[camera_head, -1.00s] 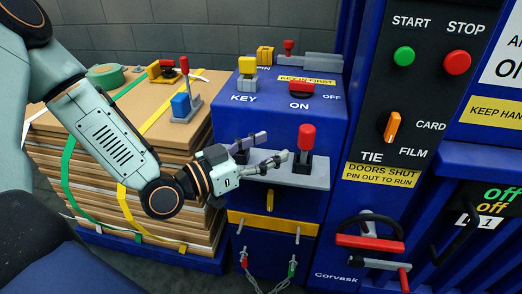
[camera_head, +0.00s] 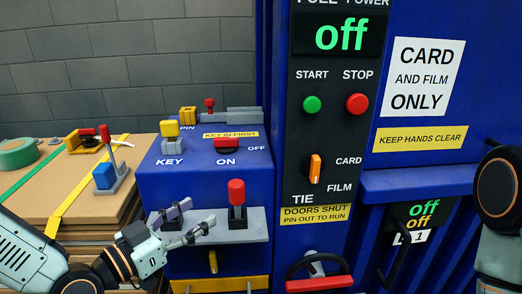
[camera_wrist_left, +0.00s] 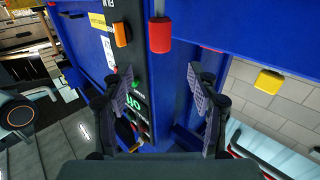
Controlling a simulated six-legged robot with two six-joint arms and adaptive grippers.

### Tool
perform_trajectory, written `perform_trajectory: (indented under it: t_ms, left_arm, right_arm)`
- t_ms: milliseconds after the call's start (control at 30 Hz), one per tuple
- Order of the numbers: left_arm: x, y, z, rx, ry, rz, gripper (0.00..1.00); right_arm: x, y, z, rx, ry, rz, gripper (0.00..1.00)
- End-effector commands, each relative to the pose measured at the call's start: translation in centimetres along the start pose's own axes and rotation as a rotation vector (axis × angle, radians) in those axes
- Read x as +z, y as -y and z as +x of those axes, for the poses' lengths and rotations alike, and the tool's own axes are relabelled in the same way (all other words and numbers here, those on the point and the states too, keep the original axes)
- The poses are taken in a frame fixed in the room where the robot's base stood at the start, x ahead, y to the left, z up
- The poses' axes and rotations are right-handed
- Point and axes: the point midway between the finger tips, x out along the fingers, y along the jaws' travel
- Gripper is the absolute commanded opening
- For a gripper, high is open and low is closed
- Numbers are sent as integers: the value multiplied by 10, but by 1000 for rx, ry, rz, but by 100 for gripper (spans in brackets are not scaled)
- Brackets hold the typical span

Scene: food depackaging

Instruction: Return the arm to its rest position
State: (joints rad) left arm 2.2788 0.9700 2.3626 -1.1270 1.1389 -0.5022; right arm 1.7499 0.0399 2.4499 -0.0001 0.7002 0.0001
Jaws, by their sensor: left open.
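My left gripper (camera_head: 200,212) is open, its two fingers spread and pointing right over the grey plate (camera_head: 258,226) on the front of the blue console. The fingertips are just left of a red-topped lever (camera_head: 237,192), which stands upright. A small gap seems to lie between them. In the left wrist view the open fingers (camera_wrist_left: 153,75) have nothing between them. The red knob (camera_wrist_left: 160,36) hangs beyond them at the top. My right gripper is out of view; only part of my right arm shows at the right edge.
The blue console (camera_head: 205,180) carries a yellow key knob (camera_head: 169,129) and a red switch (camera_head: 226,142). A cardboard stack (camera_head: 55,185) with straps stands left. The machine panel (camera_head: 333,100) rises right, its display reading off. A red handle (camera_head: 319,284) juts out low.

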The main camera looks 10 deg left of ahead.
Motion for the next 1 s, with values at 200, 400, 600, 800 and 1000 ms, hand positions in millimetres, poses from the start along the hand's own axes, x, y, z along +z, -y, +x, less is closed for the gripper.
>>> perform_trajectory:
  t_ms: [200, 400, 600, 800, 1000]
  left_arm:
    - [81, -24, -8, 8, 295, -121, 60]
    - [190, -59, -56, -51, 726, -279, 60]
    - [270, -94, -135, -180, 1129, -384, 60]
    - [309, -118, -211, -337, 1418, -422, 60]
    - [318, -126, -242, -419, 1521, -427, 60]
  right_arm:
    - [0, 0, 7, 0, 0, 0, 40]
    - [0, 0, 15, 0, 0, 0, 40]
    - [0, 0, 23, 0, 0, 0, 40]
    - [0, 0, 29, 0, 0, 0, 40]
    - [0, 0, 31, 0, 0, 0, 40]
